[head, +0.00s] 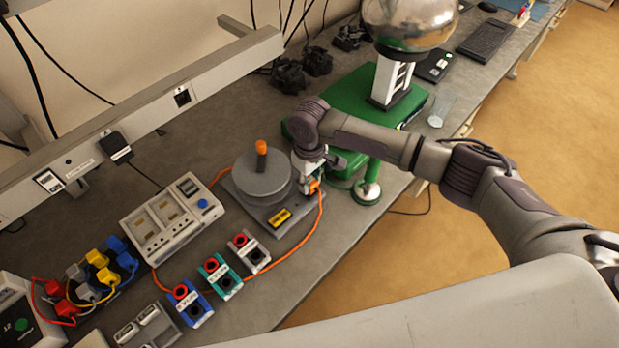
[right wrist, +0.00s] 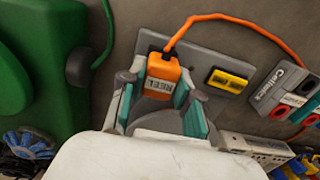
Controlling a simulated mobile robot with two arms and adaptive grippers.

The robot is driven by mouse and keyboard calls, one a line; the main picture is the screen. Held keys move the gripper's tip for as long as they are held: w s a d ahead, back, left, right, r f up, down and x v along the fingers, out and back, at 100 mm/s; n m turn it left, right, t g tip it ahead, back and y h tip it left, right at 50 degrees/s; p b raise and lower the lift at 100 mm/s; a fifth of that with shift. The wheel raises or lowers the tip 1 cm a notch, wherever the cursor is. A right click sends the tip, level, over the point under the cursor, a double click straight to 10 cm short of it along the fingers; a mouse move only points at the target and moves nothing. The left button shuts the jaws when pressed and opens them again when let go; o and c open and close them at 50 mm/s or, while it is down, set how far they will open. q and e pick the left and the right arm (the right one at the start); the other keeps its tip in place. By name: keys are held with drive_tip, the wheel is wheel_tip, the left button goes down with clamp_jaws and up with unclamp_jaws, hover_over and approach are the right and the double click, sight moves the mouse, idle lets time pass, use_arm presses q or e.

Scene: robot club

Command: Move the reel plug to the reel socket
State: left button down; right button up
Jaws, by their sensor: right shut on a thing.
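The reel plug is an orange block lettered "REEL" in the right wrist view (right wrist: 163,70), with an orange cable leaving its far end. My right gripper (right wrist: 160,90) is shut on it, its teal-padded fingers on either side; in the head view the gripper (head: 313,180) is at the right side of the reel. The reel, a grey drum (head: 264,185) with an orange handle, stands on a grey base (head: 270,215) with a yellow label. The plug is at the base's edge; I cannot tell whether it is seated, and no reel socket shows clearly. My left gripper is not in view.
A grey box (head: 246,250), a teal box (head: 219,277) and a blue box (head: 189,303) with red-and-black terminals stand in front of the reel. A metal-domed device on a green base (head: 345,108) is behind my right arm. A meter box (head: 170,220) is left.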

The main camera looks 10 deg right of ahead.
drive_tip(key=shift+f, duration=0.45)
idle(0.6)
drive_tip(key=shift+p, duration=0.4)
drive_tip(key=shift+f+p, duration=0.35)
drive_tip(key=shift+p, duration=0.15)
idle(1.2)
drive_tip(key=o, duration=1.2)
drive_tip(key=shift+c, duration=0.2)
